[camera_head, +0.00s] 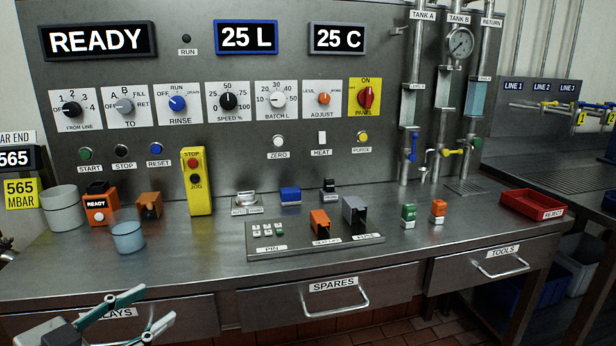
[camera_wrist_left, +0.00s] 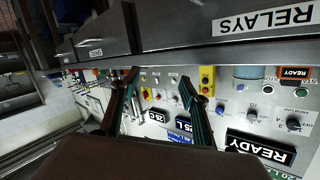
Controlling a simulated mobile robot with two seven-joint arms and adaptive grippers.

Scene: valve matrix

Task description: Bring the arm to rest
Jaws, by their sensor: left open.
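My left gripper (camera_head: 156,304) is at the lower left of the head view, in front of the drawer labelled RELAYS (camera_head: 160,318). Its two green-and-grey fingers are spread apart, with nothing between them. The left wrist view also shows the open fingers (camera_wrist_left: 158,72), with the drawer fronts and control panel behind them, sideways or upside down. The fingers appear clear of the bench. My right gripper is in neither view.
The steel bench (camera_head: 200,255) carries a translucent blue cup (camera_head: 128,238), a grey cup (camera_head: 63,212), an orange READY unit (camera_head: 98,210) and a red REJECT tray (camera_head: 532,205). Drawer handles (camera_head: 335,302) stick out along the front. The panel (camera_head: 220,150) rises behind.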

